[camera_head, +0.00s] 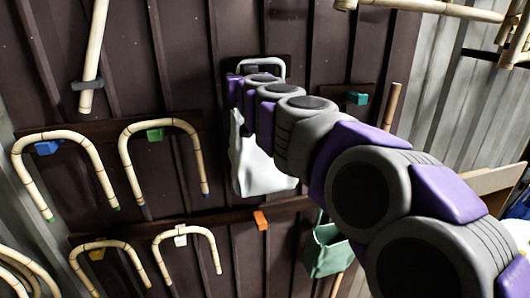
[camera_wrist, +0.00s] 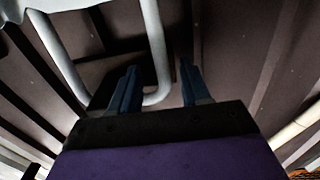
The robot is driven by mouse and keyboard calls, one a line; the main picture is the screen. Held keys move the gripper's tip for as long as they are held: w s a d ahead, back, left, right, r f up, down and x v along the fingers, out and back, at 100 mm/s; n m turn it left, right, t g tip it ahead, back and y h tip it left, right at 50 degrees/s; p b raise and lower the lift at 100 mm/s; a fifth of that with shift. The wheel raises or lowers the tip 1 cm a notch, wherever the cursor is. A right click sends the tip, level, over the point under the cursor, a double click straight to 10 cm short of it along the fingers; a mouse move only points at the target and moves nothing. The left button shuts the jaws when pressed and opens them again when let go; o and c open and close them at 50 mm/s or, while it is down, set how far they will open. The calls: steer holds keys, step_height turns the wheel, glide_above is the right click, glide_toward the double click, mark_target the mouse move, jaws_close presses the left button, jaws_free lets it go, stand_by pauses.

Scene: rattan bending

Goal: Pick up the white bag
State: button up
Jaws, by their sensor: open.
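The white bag (camera_head: 258,165) hangs against the dark ribbed wall in the head view, partly hidden behind my arm. Its pale loop handle (camera_head: 268,62) rises above my arm's far end, in front of a dark board. In the wrist view the bag (camera_wrist: 70,4) shows only as a white edge at the top left, and the handle (camera_wrist: 157,55) curves down as a U. My gripper (camera_wrist: 160,80) is open, with dark blue fingers apart. One side of the handle appears between them in the picture; contact cannot be told. The fingertips are hidden in the head view.
Bent rattan canes (camera_head: 160,125) hang on colored pegs at the left. An orange peg (camera_head: 261,220) is below the bag, and a green bag (camera_head: 326,250) hangs lower right. A teal peg (camera_head: 357,98) is right of my arm. Rattan poles (camera_head: 440,8) cross the top right.

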steer(key=shift+a, duration=0.45)
steer(key=shift+d, duration=0.4)
steer(key=c, duration=0.7)
jaws_close()
steer(key=shift+a, duration=0.2)
